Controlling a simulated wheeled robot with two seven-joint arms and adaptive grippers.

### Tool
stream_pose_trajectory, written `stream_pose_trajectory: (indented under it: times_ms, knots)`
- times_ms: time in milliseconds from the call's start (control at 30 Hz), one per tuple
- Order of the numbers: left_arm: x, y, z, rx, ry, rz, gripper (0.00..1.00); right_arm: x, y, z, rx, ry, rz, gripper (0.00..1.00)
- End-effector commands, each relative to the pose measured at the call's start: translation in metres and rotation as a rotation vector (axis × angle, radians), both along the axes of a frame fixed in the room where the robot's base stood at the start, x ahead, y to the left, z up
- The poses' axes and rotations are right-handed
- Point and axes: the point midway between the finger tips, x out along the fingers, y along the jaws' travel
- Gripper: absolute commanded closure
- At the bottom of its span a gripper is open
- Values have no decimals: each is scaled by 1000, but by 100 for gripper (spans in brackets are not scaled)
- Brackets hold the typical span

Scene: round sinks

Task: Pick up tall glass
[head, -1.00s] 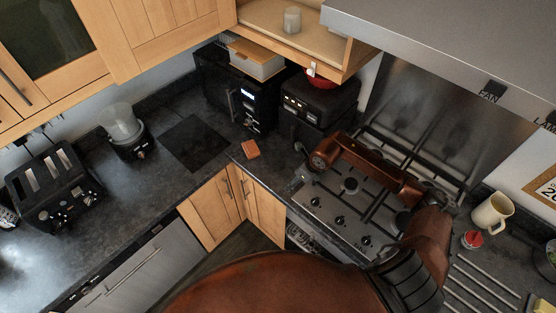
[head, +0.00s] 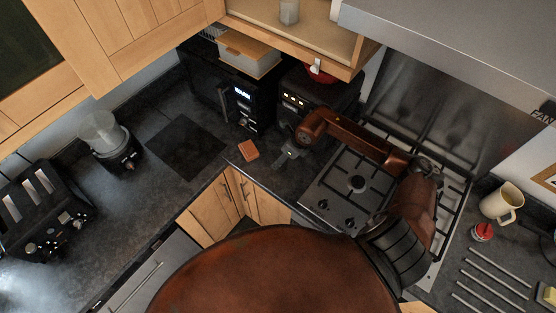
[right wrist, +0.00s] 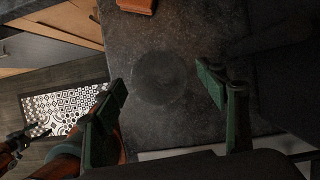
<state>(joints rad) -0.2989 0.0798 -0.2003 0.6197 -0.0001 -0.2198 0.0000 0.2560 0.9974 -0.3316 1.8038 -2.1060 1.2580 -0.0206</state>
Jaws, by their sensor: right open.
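A faint, dark round outline (right wrist: 158,78) lies between my right fingertips in the right wrist view. It looks like a clear glass seen from above, but I cannot be sure. My right gripper (right wrist: 168,82) is open, one green finger on each side of the outline. In the head view my right gripper (head: 290,153) is small, over the counter by the corner, left of the hob; no glass is clear there. A translucent glass-like vessel (head: 289,12) stands in the open wall cabinet. Dark claws, seemingly my left gripper (right wrist: 38,131), show at the left of the right wrist view.
An orange-brown block (head: 248,150) lies on the counter near my right gripper. A black microwave (head: 240,95) and a black appliance (head: 318,95) stand behind. The hob (head: 345,190) is to the right. A cream mug (head: 502,202) stands further right. The left counter has free room.

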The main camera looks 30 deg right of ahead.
Motion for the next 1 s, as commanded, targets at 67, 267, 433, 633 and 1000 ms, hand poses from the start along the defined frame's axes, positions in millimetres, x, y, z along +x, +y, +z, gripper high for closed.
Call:
stream_pose_trajectory:
  times_ms: [67,267,433,633,1000]
  knots:
    - [-3,0,2,0,3,1,37,2,3,-6,4,2,0,34]
    - [-5,0,8,1,6,2,37,10,7,-24,4,2,1,34]
    - [-6,0,21,1,7,2,37,18,10,-44,5,4,-1,34]
    - [-4,0,26,0,5,2,37,26,12,-67,2,1,-1,34]
    - [0,0,26,0,-1,1,37,26,12,-70,0,0,0,41]
